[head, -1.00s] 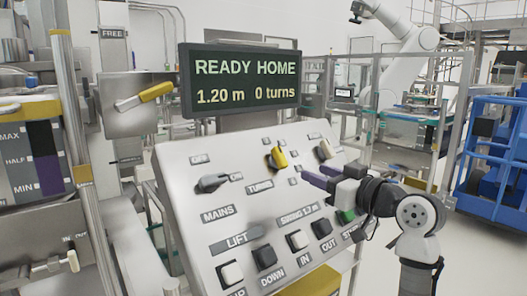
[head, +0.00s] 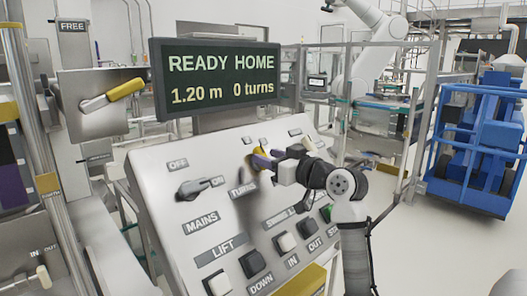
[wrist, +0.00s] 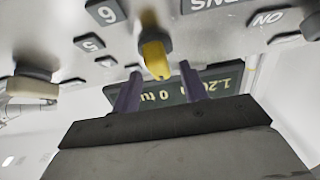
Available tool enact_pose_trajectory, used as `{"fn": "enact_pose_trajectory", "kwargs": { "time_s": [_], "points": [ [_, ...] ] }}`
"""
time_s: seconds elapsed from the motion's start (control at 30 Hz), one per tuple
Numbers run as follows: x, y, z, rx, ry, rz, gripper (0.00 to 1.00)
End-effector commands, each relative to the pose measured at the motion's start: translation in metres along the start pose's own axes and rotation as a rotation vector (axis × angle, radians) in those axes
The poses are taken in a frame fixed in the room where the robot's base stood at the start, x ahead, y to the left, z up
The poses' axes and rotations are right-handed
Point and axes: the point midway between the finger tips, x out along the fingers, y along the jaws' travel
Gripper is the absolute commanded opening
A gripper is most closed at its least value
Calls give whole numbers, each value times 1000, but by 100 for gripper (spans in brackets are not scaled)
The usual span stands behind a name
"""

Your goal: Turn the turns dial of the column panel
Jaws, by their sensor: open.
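The turns dial is a yellow knob (head: 259,152) on the sloped grey column panel (head: 170,165), above the TURNS label. My gripper (head: 262,161) is at the dial and partly hides it in the head view. In the wrist view the yellow knob (wrist: 156,55) points down the picture. My two purple fingers (wrist: 160,78) stand apart, one on either side of its lower end. The gripper is open. I cannot tell whether either finger touches the knob. The display (head: 205,78) reads READY HOME, 1.20 m, 0 turns.
The black MAINS switch (head: 192,188) is left of the dial. A yellow-handled lever (head: 125,89) is at left. A blue cart (head: 480,150) stands at right.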

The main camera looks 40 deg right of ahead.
Motion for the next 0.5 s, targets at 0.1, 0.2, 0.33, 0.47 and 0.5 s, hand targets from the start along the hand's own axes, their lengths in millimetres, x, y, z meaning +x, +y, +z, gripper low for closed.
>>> {"fn": "enact_pose_trajectory", "kwargs": {
  "time_s": [0.1, 0.2, 0.33, 0.47, 0.5],
  "points": [
    [15, 0, -1, 1, -1, -1, 44],
    [22, 0, -1, 1, 0, -1, 44],
    [26, 0, 0, 1, 0, 0, 44],
    [26, 0, 0, 1, 0, 0, 44],
    [26, 0, 0, 1, 1, 0, 44]
  ]
}}
